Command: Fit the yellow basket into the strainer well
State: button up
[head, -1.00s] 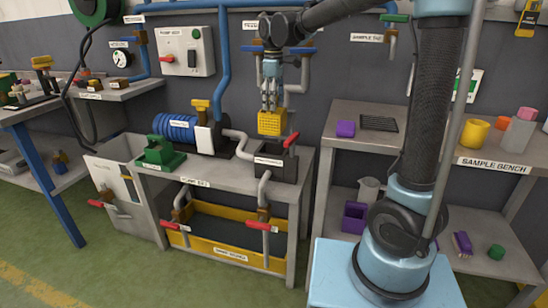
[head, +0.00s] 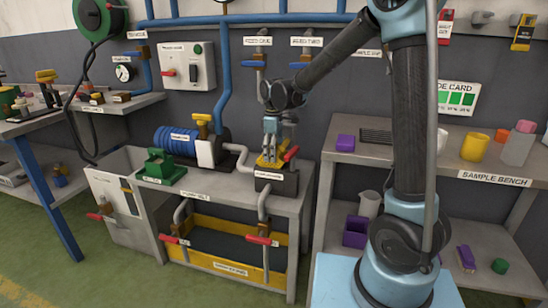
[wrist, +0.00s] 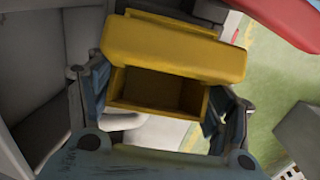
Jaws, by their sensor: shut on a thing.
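The yellow basket (head: 266,163) is in my gripper (head: 270,150), at the top of the dark strainer housing (head: 276,184) on the pump bench. Only the basket's upper part shows in the head view; I cannot tell how deep it sits in the well. In the wrist view the basket (wrist: 175,50) is a hollow yellow box with a wide yellow bar. The fingers of my gripper (wrist: 160,105) are on its left and right sides. The well opening is hidden.
A red-handled lever (head: 291,153) rises close to the right of the basket, and red also shows in the wrist view (wrist: 290,20). A grey pipe (head: 240,155) joins the housing on the left, beside the pump. The sample bench (head: 440,165) stands to the right.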

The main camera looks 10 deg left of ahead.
notch_tip(320, 180, down, 2)
jog(key=shift+a+f, duration=0.1)
jog(key=o, duration=1.9)
jog(key=shift+c, duration=0.2)
jog(key=shift+o, duration=0.9)
